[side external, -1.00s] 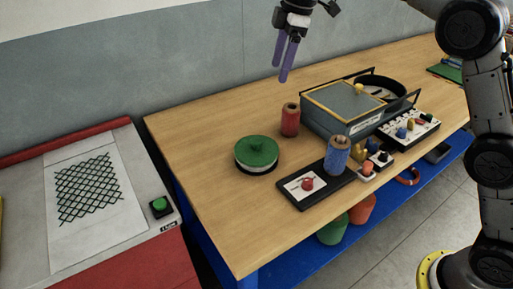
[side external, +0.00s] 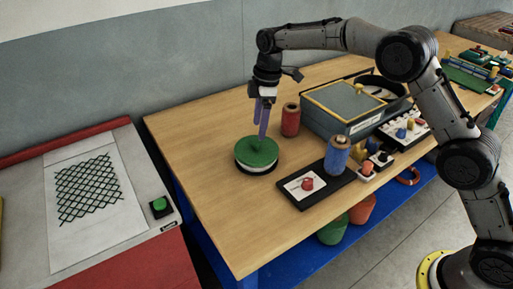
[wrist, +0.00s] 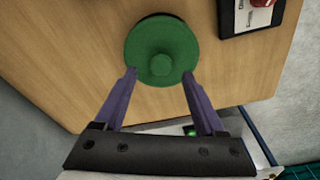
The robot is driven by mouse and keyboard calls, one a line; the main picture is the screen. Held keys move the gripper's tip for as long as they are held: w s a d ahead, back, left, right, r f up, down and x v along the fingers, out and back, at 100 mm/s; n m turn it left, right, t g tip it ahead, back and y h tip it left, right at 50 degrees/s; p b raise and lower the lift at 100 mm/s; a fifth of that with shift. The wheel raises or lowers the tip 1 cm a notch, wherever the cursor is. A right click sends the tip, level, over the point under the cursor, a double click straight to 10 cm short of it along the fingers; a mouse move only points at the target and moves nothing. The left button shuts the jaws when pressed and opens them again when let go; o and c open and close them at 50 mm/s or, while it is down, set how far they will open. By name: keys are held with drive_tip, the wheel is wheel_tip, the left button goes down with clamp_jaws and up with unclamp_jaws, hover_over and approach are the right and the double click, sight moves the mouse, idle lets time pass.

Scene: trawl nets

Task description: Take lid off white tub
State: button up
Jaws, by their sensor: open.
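The white tub (side external: 257,170) stands on the wooden table, with only a thin white band showing under its lid and a dark rim at its foot. The round green lid (side external: 249,156) sits on the tub. In the wrist view the lid (wrist: 161,36) has a raised round green knob (wrist: 162,65) in its middle. My gripper (side external: 261,132) points down just over the lid, with its purple fingers apart. In the wrist view my gripper (wrist: 160,73) has one fingertip on each side of the knob, with gaps between. The knob is hidden by the fingers in the side view.
A red spool (side external: 290,120) stands close behind the tub to the right. A grey box with yellow trim (side external: 345,103) is farther right. The table left of the tub is clear.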

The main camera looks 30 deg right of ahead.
sight(257, 140)
drive_tip(key=f, duration=0.5)
drive_tip(key=shift+a+f, duration=0.1)
drive_tip(key=shift+a, duration=0.3)
clamp_jaws()
